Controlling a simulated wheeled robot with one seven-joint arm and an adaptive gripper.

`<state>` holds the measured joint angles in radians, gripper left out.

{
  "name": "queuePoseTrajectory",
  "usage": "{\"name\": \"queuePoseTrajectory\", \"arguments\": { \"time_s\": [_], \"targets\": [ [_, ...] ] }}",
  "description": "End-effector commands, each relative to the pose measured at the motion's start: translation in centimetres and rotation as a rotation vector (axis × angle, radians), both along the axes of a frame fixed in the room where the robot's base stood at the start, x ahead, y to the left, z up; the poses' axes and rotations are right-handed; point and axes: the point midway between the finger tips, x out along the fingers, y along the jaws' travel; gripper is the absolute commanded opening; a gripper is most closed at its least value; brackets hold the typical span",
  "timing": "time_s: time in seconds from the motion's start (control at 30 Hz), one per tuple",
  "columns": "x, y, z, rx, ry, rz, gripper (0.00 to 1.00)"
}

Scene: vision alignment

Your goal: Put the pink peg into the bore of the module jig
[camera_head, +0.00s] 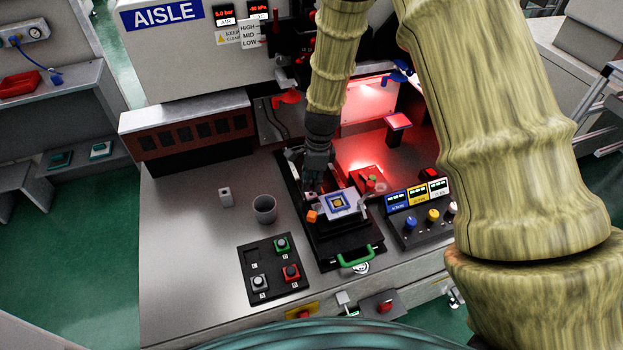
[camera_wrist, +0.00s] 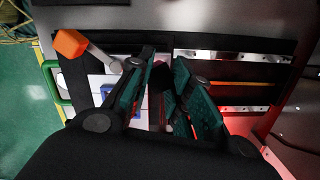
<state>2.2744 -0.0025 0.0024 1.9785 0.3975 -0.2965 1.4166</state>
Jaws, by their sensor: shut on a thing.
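My gripper (camera_head: 314,184) is at the back left edge of the module jig in the head view. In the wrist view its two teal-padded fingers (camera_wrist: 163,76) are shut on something. A dark reddish sliver (camera_wrist: 157,84) shows between them, which I take to be the pink peg; most of it is hidden by the fingers and shadow. The module jig has a white plate (camera_head: 351,212) with a blue square frame and yellow centre, on a black base. The white plate also shows in the wrist view (camera_wrist: 97,88), left of and partly behind the fingers. I cannot make out the bore.
An orange-tipped lever (camera_head: 312,216) stands by the plate's left corner; it also shows in the wrist view (camera_wrist: 70,43). A grey cup (camera_head: 264,209) and button panel (camera_head: 272,270) are left, a control box (camera_head: 418,215) right.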

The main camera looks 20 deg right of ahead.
Motion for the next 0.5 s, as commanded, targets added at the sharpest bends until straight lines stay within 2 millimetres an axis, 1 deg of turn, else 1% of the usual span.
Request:
{"name": "queuePoseTrajectory", "arguments": {
  "time_s": [0.5],
  "targets": [
    [-0.02, 0.0, -1.02, 0.0, 0.0, 0.001, 0.04]
  ]
}}
